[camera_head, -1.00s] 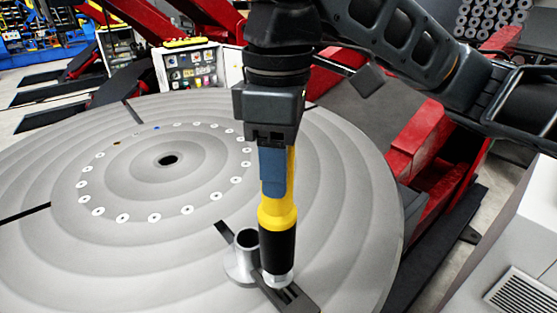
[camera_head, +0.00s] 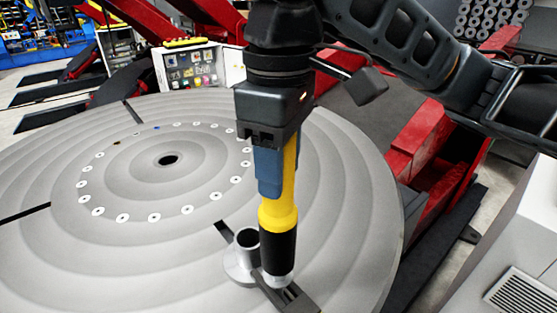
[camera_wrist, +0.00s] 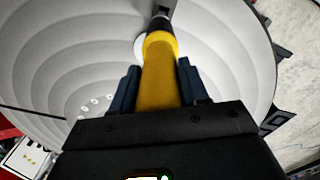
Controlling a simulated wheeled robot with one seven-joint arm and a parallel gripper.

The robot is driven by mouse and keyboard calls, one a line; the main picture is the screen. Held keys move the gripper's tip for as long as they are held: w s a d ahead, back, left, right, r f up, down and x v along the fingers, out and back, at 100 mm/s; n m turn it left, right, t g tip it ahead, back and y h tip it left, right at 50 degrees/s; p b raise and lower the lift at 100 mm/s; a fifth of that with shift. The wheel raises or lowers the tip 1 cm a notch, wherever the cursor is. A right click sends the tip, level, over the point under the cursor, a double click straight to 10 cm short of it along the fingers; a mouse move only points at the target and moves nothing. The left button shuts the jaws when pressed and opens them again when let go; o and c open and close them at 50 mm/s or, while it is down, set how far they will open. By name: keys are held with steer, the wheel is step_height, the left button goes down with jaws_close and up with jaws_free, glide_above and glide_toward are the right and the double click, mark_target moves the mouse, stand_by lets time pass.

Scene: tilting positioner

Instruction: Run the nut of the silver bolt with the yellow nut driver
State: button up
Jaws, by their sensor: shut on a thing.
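My gripper (camera_head: 273,172) is shut on the yellow nut driver (camera_head: 279,213), which also shows in the wrist view (camera_wrist: 159,75). The driver stands close to upright, with its black lower part and silver socket pointing down at a dark clamp bar (camera_head: 290,296) near the front edge of the round table. The socket end is at the bar; the bolt and its nut are hidden under it. A grey flanged tube (camera_head: 240,262) stands just left of the driver.
The large round grey table (camera_head: 60,255) has a ring of bolt holes and a centre hole, and is mostly clear. Red machine parts (camera_head: 415,140) stand right of it. A panel cabinet (camera_head: 192,72) stands behind. A white box (camera_head: 515,240) is at the right.

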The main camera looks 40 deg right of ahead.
mark_target(279, 208)
stand_by(0.4)
steer(key=shift+f+b, duration=1.05)
steer(key=shift+f, duration=0.85)
steer(key=shift+r, duration=0.1)
steer(key=shift+f, duration=1.75)
stand_by(3.0)
